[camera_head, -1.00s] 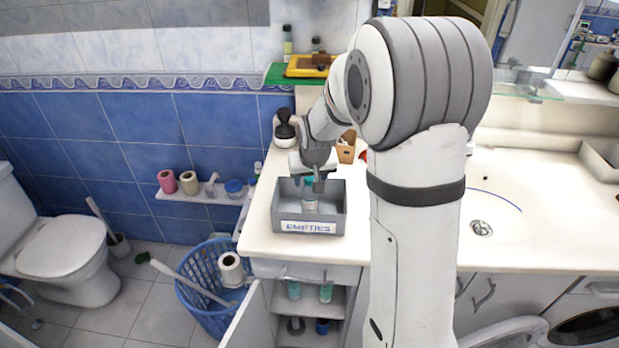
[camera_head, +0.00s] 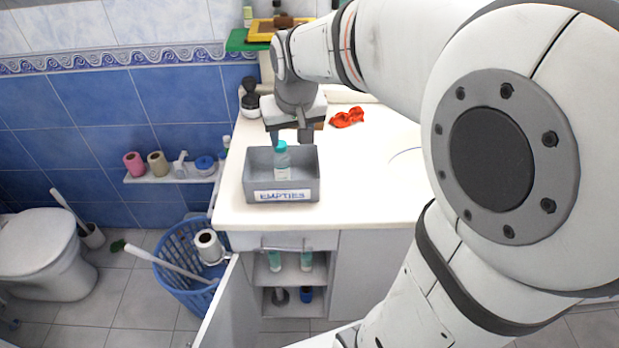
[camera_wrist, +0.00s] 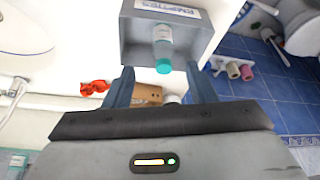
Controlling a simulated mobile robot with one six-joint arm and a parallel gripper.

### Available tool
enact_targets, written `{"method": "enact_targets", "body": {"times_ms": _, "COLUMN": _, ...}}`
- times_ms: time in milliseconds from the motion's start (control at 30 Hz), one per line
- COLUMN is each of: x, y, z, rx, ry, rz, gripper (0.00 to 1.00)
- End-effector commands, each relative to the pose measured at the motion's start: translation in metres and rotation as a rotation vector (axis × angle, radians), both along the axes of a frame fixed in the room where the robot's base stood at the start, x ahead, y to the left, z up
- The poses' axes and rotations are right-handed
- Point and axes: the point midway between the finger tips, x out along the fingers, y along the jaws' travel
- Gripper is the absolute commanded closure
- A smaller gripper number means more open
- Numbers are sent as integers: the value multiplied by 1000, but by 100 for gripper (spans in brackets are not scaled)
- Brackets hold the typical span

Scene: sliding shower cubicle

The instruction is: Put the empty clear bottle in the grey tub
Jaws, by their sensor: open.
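The clear bottle with a teal cap (camera_head: 282,165) stands upright inside the grey tub (camera_head: 308,190), which carries an "EMPTIES" label on its front. The bottle's cap rises above the tub's rim. My gripper (camera_head: 290,136) is open and apart from the bottle, just behind and above it in the head view. In the wrist view the bottle (camera_wrist: 162,45) shows in the tub (camera_wrist: 135,35), beyond the two spread fingers of my gripper (camera_wrist: 160,70), with nothing held between them. The bottle's lower part is hidden by the tub's front wall in the head view.
The tub stands near the front left of the white counter (camera_head: 360,190). A red cloth (camera_head: 347,117) lies behind it, and a black-topped item (camera_head: 250,97) stands at the back left. Below, an open cabinet holds several bottles; a blue basket (camera_head: 185,270) stands beside it.

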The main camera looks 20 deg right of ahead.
Motion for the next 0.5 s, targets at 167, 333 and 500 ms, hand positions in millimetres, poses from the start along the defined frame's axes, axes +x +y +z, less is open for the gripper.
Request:
{"method": "enact_targets", "body": {"times_ms": 167, "x": -90, "y": -1, "z": -7, "rx": 0, "ry": 37, "rz": 8, "gripper": 49}}
{"method": "enact_targets", "body": {"times_ms": 333, "x": -148, "y": -1, "z": -23, "rx": 1, "ry": 68, "rz": 16, "gripper": 49}}
{"method": "enact_targets", "body": {"times_ms": 500, "x": -171, "y": 0, "z": -32, "rx": 2, "ry": 83, "rz": 19, "gripper": 49}}
